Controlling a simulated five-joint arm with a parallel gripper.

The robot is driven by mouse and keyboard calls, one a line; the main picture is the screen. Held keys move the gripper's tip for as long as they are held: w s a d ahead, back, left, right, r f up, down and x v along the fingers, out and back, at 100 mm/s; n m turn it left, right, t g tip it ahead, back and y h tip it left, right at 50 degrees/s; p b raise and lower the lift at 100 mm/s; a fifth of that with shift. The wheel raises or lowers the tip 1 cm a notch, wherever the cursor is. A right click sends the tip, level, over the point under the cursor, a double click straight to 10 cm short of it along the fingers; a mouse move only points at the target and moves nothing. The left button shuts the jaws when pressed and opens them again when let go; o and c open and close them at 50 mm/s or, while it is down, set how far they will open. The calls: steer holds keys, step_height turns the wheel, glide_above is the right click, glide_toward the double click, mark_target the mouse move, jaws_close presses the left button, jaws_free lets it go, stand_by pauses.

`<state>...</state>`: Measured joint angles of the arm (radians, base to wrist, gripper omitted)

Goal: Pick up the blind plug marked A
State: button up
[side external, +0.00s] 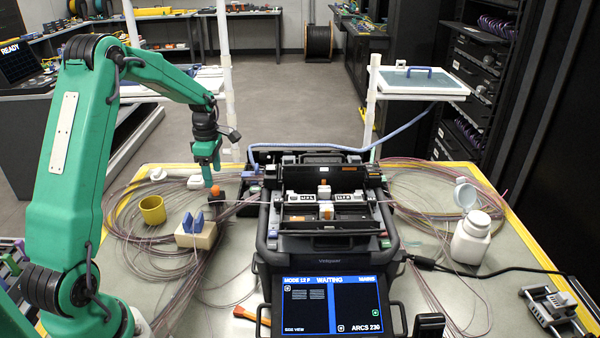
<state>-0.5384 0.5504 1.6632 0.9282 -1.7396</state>
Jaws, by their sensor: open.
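No letter A is legible in the side external view, so I cannot tell which piece is the plug marked A. Two blue pegs (198,221) stand upright, side by side, in a beige block (203,238) left of the splicer. A small piece with an orange top (215,190) is just behind them. My gripper (208,184) points down above this orange-topped piece, behind and above the blue pegs. It is open, and nothing shows held in it. Whether its tips touch the orange-topped piece is unclear.
The black splicer (328,258) fills the middle of the table. A yellow cup (152,210) and coiled fibres lie left. A white bottle (471,238) stands right, near a metal tool (552,306). Fibre runs across the splicer.

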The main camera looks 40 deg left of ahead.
mark_target(216, 187)
steer(key=shift+d+f, duration=0.15)
steer(key=shift+f, duration=3.75)
steer(key=c, duration=1.1)
steer(key=shift+r, duration=0.2)
steer(key=shift+r, duration=0.55)
steer(key=r, duration=0.3)
steer(key=shift+d+r, duration=0.1)
steer(key=shift+d, duration=0.3)
steer(key=d+r, duration=0.2)
steer(key=d, duration=0.1)
steer(key=d+r, duration=0.2)
steer(key=d, duration=0.2)
steer(key=d+r, duration=0.2)
steer(key=d, duration=0.2)
steer(key=shift+s+r, duration=0.1)
steer(key=shift+r, duration=0.1)
